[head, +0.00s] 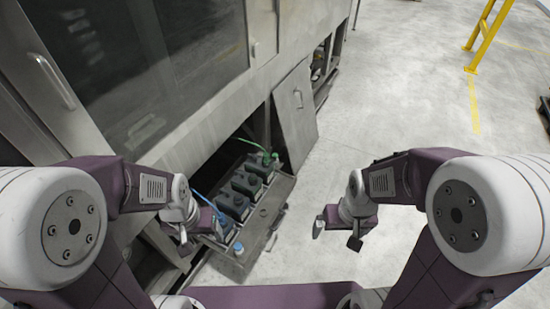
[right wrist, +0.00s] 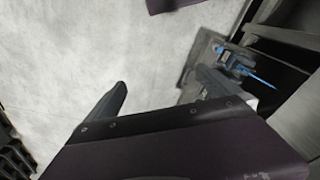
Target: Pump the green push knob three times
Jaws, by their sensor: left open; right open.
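A green knob or cap (head: 270,157), with a green hose running to it, sits on top of the farthest dark container in the low tray (head: 262,232) in the head view. It is small, and its exact shape is hard to tell. My left gripper (head: 200,238) is open, at the near left end of the containers and well short of the green knob. My right gripper (head: 336,234) is open and empty over bare floor, right of the tray and apart from it. Its fingers also show in the right wrist view (right wrist: 163,98).
Several dark containers (head: 246,182) stand in a row in the tray, with a blue hose at the near end. A white-blue cap (head: 238,248) is near the front. A grey panel (head: 295,115) leans behind the green knob.

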